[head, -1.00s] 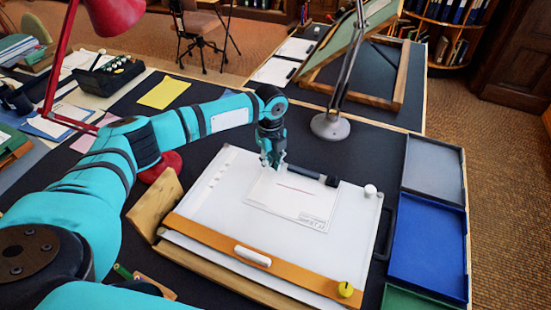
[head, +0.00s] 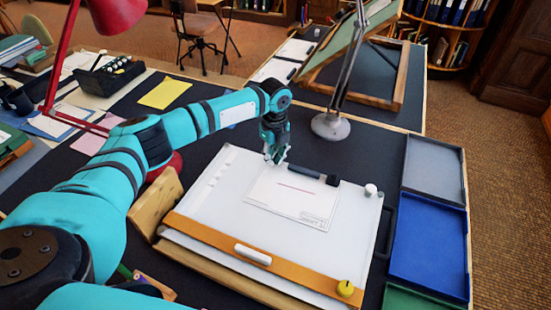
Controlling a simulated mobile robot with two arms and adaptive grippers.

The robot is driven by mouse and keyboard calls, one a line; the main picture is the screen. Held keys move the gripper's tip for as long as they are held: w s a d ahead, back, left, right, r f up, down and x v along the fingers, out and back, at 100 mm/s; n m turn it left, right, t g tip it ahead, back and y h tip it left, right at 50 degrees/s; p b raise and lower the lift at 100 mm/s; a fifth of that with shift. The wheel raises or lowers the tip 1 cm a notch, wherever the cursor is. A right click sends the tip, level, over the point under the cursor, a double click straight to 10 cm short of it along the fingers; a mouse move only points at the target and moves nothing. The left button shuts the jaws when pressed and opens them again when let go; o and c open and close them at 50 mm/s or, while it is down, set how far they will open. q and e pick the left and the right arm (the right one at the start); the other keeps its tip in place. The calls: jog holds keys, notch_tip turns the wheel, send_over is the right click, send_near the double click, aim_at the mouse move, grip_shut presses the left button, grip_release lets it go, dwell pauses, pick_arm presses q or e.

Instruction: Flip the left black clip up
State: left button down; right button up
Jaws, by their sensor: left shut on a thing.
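The drawing board (head: 225,205) lies on the dark desk with a white sheet (head: 285,205) on it. A dark clip bar (head: 305,172) runs along the sheet's top edge, with a black clip (head: 332,180) at its right end. My left gripper (head: 275,160) points down at the bar's left end. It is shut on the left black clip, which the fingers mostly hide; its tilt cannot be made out. My right gripper is not in view.
A lamp base (head: 330,126) stands behind the board. Grey and blue trays (head: 430,240) lie at the right. A wooden block (head: 155,202) stands at the left.

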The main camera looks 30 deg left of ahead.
pick_arm(q)
jog(key=shift+w+a+r, duration=0.1)
jog(key=shift+w+r, duration=0.2)
jog(key=shift+w, duration=0.55)
jog(key=shift+f, duration=0.35)
jog(key=shift+w, duration=0.15)
jog(key=r+p, duration=0.1)
jog(key=p, duration=0.1)
jog(key=shift+a+r+p, duration=0.1)
jog(key=shift+r+p, duration=0.3)
jog(key=r+p, duration=0.1)
jog(key=p, duration=0.1)
jog(key=s+r+p, duration=0.1)
jog(key=r, duration=0.1)
jog(key=r+p, duration=0.1)
jog(key=p, duration=0.1)
jog(key=shift+s+r+p, duration=0.15)
jog(key=shift+s+p, duration=0.15)
jog(key=shift+s, duration=0.05)
